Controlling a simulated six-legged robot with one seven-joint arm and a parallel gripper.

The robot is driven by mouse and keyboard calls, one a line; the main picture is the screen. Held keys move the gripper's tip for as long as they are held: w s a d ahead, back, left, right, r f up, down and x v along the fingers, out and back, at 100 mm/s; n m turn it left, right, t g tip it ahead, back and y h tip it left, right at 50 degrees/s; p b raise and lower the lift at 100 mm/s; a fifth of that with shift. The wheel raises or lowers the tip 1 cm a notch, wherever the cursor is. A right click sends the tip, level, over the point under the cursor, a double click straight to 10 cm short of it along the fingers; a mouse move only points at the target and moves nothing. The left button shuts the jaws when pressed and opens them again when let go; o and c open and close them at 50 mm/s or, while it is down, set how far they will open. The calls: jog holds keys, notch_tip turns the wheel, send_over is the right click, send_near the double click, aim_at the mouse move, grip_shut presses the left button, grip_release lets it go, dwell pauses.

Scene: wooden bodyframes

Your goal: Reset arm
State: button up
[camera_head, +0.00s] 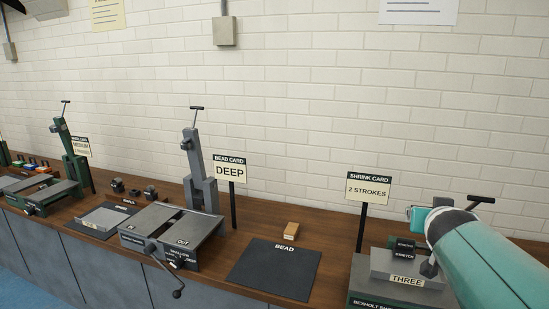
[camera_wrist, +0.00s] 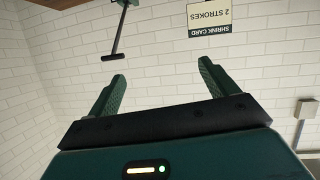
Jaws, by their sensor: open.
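My gripper (camera_wrist: 160,80) shows in the wrist view with its two green fingers apart and nothing between them. It faces the white brick wall, and that view looks upside down. In the head view my teal arm reaches in from the lower right, over the grey shrinker machine (camera_head: 385,263) marked THREE. A teal part (camera_head: 418,217) shows behind the arm's end, and the fingers cannot be made out there. A T-shaped handle (camera_wrist: 118,40) hangs into the wrist view at the upper left, apart from the fingers.
The shrink card (camera_head: 368,188) reads 2 STROKES; it also shows in the wrist view (camera_wrist: 210,18). A dark BEAD mat (camera_head: 272,270), a small wooden block (camera_head: 291,229), the DEEP bead card (camera_head: 229,169) and a grey crank machine (camera_head: 160,226) stand leftward on the wooden bench.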

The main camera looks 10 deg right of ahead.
jog(key=s+a+f+n+g+y, duration=0.1)
jog(key=s+a+f, duration=0.3)
jog(key=a, duration=0.5)
jog(key=s+a+f+n+g+y, duration=0.2)
jog(key=s+a+f+n+y, duration=0.1)
jog(key=a, duration=0.7)
jog(key=s+a+f+n+g+y, duration=0.2)
jog(key=s+a+f+y, duration=0.2)
jog(key=a, duration=0.6)
jog(key=shift+s+f, duration=0.7)
jog(key=shift+s, duration=0.5)
